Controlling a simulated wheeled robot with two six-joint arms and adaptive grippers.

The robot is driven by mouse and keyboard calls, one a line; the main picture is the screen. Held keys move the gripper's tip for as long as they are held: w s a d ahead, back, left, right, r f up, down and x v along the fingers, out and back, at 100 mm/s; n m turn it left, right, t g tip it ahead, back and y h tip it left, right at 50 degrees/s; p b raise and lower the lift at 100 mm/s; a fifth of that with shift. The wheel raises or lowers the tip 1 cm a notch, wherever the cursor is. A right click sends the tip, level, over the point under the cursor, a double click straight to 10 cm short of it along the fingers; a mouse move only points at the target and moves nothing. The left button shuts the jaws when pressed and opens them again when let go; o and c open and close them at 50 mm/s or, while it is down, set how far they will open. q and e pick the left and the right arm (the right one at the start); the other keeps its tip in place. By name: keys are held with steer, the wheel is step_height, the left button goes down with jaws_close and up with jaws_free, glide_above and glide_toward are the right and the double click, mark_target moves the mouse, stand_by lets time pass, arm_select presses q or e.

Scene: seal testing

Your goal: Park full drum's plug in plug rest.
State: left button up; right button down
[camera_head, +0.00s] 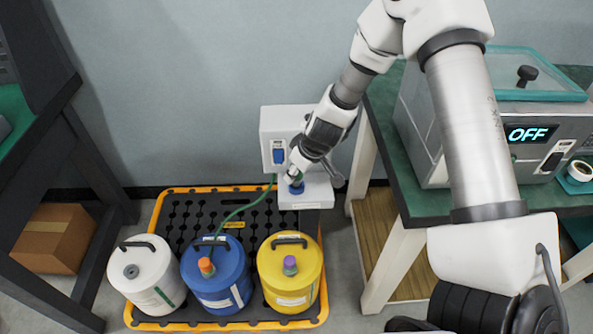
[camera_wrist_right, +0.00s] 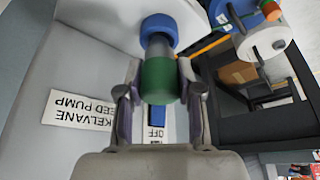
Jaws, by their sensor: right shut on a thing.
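My right gripper (camera_head: 297,178) is at the feed pump (camera_head: 284,122). In the right wrist view its two fingers (camera_wrist_right: 160,85) are shut on a green-collared piece (camera_wrist_right: 158,81) with a grey stem. The stem's far end meets a blue ring (camera_wrist_right: 159,30); the ring also shows on the pump's white ledge (camera_head: 296,188). I cannot tell how deep the stem sits. I cannot identify the plug rest. My left gripper is out of view.
A green hose (camera_head: 248,207) runs between the pump and the blue drum's top. The drums stand on a black pallet with an orange rim (camera_head: 322,300). A green-topped bench (camera_head: 392,130) with a machine reading OFF (camera_head: 528,133) is right. A cardboard box (camera_head: 55,238) lies left.

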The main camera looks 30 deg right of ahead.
steer(key=shift+f+b, duration=0.55)
steer(key=shift+f, duration=0.15)
steer(key=c, duration=0.7)
jaws_free()
steer(key=shift+r, duration=0.1)
steer(key=v, duration=0.7)
steer(key=shift+s+r, duration=0.1)
steer(key=shift+r, duration=0.05)
